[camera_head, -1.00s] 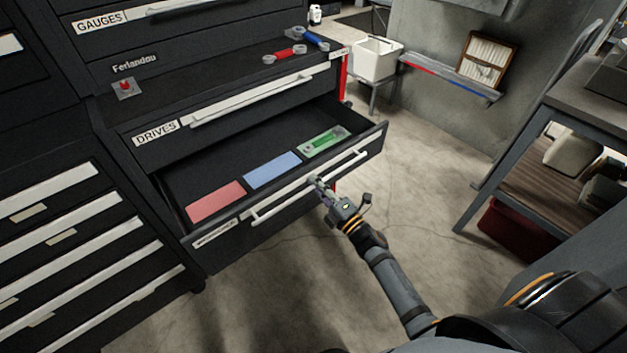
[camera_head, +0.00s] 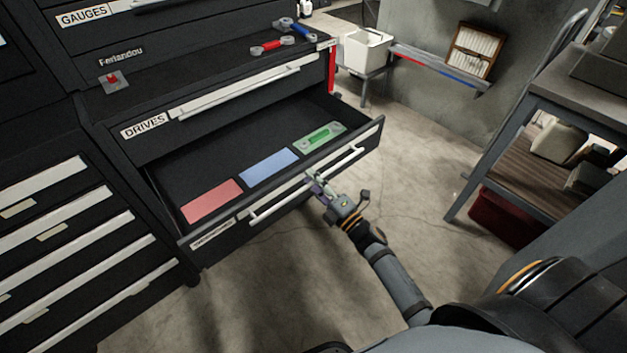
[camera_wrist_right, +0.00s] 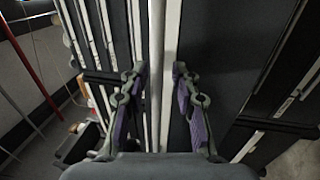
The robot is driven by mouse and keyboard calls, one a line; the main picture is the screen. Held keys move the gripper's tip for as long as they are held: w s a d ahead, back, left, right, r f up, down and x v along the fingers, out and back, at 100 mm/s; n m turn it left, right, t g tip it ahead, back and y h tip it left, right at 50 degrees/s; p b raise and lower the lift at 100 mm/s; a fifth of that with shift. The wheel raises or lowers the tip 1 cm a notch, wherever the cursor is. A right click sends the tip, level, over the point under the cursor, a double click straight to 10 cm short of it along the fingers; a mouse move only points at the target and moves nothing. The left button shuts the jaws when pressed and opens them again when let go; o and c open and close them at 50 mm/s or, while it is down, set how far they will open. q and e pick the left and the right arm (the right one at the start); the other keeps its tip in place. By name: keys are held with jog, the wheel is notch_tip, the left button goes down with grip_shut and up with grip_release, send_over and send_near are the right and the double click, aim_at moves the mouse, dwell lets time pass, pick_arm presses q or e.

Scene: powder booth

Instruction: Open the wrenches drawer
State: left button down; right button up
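The wrenches drawer (camera_head: 276,199) stands pulled well out below the drawer labelled DRIVES. Its label (camera_head: 213,235) is too small to read clearly. Inside lie a red pad (camera_head: 211,201), a blue pad (camera_head: 269,166) and a green pad with a green wrench (camera_head: 320,135). A pale bar handle (camera_head: 340,162) runs along its front. My right gripper (camera_head: 315,182) is at the middle of this handle. In the right wrist view, its two fingers (camera_wrist_right: 160,72) are apart, with the handle bar (camera_wrist_right: 156,40) between them and gaps visible. My left gripper is out of view.
A white bin (camera_head: 366,50) stands behind. A shelf table (camera_head: 530,175) is at the right. Open floor lies between it and the drawer.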

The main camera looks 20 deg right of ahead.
jog(key=shift+s+d, duration=0.1)
jog(key=shift+s, duration=0.2)
jog(key=v, duration=1.1)
jog(key=shift+s, duration=0.25)
jog(key=shift+d+f, duration=0.1)
